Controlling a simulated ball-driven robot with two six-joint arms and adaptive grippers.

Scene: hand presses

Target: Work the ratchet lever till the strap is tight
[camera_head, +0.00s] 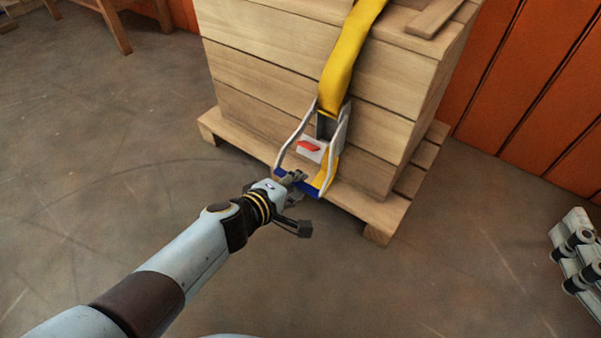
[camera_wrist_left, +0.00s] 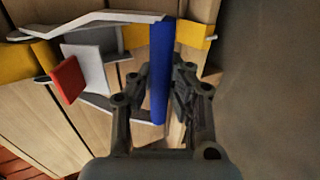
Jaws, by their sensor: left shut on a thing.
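The ratchet (camera_head: 325,135) is fixed to the front of a wooden crate, with a grey frame, a white plate and a red tab (camera_head: 309,146). Its lever has two grey side arms and a blue handle bar (camera_head: 316,190); the bar also shows in the left wrist view (camera_wrist_left: 161,70). The lever hangs out and down from the crate. A yellow strap (camera_head: 345,60) runs from the ratchet up over the crate. My left gripper (camera_head: 297,181) is shut on the blue bar; its fingers (camera_wrist_left: 160,105) lie on both sides of it.
The wooden crate (camera_head: 270,75) stands on a pallet (camera_head: 375,218). An orange wall (camera_head: 540,90) is behind at right. The floor (camera_head: 130,190) in front and to the left is clear.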

